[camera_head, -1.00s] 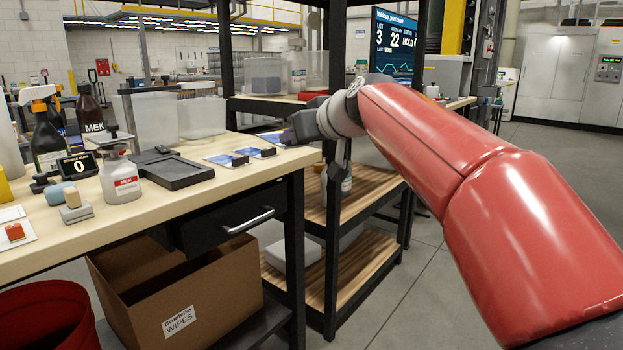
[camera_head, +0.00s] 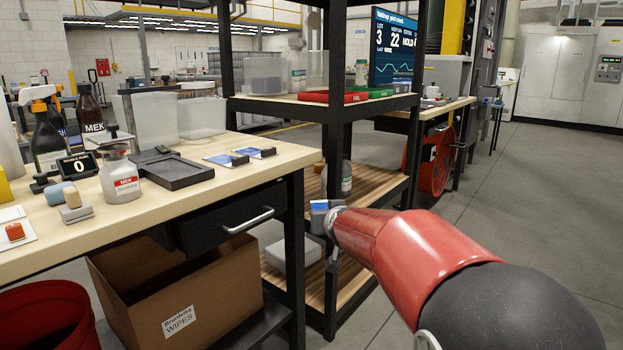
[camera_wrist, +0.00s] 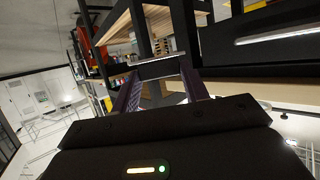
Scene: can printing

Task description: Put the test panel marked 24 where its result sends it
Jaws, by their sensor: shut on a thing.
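A small blue-and-white panel (camera_head: 319,207) is at the end of my arm in the head view, in front of the rack's post and off the bench. My gripper (camera_head: 330,212) is shut on it; the arm hides most of the fingers. The wrist view shows the two dark fingers of my gripper (camera_wrist: 160,82) with a thin pale edge between them. No number can be read on the held panel. Two similar panels, a left one (camera_head: 226,160) and a right one (camera_head: 257,152), lie on the bench; their marks are too small to read.
A red tray (camera_head: 331,97) and a green tray (camera_head: 378,93) sit on the rack's upper shelf. A screen (camera_head: 394,45) behind shows "LOT 3", "22" and "HOLD". The bench (camera_head: 235,178) holds bottles and a dark flat fixture (camera_head: 172,170). Floor at right is clear.

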